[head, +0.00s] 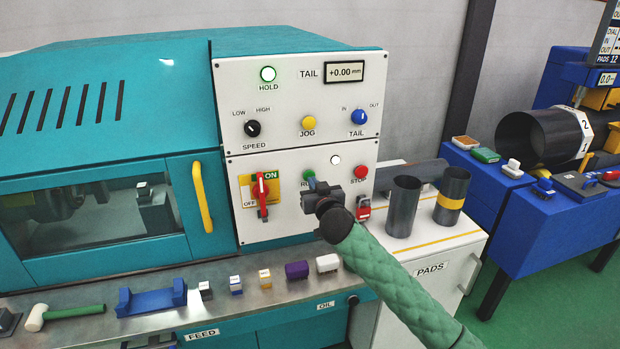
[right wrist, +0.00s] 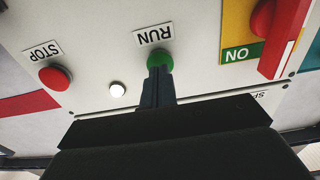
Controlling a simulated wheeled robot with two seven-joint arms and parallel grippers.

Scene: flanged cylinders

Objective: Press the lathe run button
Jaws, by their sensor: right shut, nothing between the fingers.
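The lathe's white control panel (head: 282,160) faces me. My right gripper (head: 316,187) is shut and empty, pointed at the panel. In the right wrist view its closed fingertips (right wrist: 157,76) overlap the near edge of the RUN button; I cannot tell whether they touch it. My left gripper is in neither view.
The red STOP button (head: 361,171), a lit white lamp (head: 336,160) and the red ON/OFF switch (head: 261,191) sit around RUN. Below is a metal ledge (head: 215,306) with small blocks. Two dark cylinders, one plain (head: 403,207) and one yellow-banded (head: 451,196), stand on the white cabinet.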

